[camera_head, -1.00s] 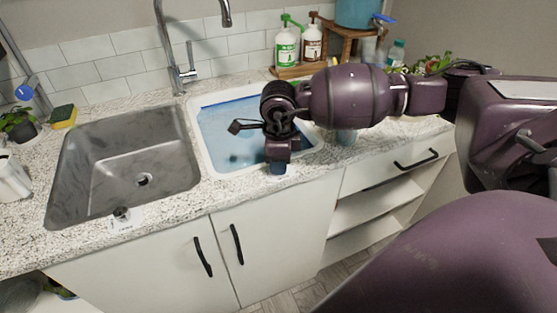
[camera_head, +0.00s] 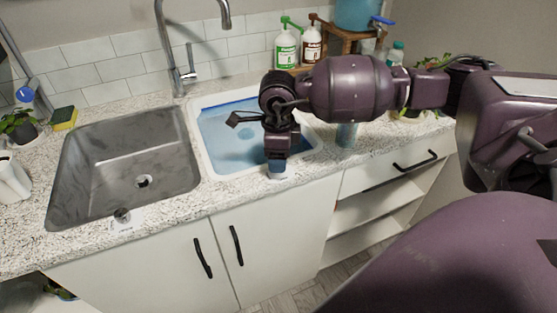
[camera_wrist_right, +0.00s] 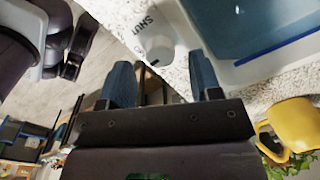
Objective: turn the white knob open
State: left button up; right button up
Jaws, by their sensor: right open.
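The white knob (camera_wrist_right: 159,47) shows in the right wrist view, on a white plate with the word SHUT (camera_wrist_right: 147,22) at the counter's edge. In that view it lies beyond and between my right fingertips, apart from them. My right gripper (camera_wrist_right: 163,78) is open, with a blue finger on each side and nothing between them. In the head view my right gripper (camera_head: 277,163) points down at the counter's front edge, just before the white basin; it mostly hides the knob there. My left gripper is not in view.
A blue-lined white basin (camera_head: 203,165) lies right behind the gripper. A steel sink (camera_head: 75,150) and a dark knob (camera_head: 122,214) on a white plate are to the left. A yellow mug (camera_wrist_right: 297,124) is near in the wrist view. Bottles (camera_head: 286,52) stand at the back.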

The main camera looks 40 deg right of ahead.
notch_tip(320, 180, up, 8)
jog(key=shift+r+p, duration=0.2)
jog(key=shift+p, duration=0.15)
jog(key=shift+s+a, duration=0.1)
dwell(0.3)
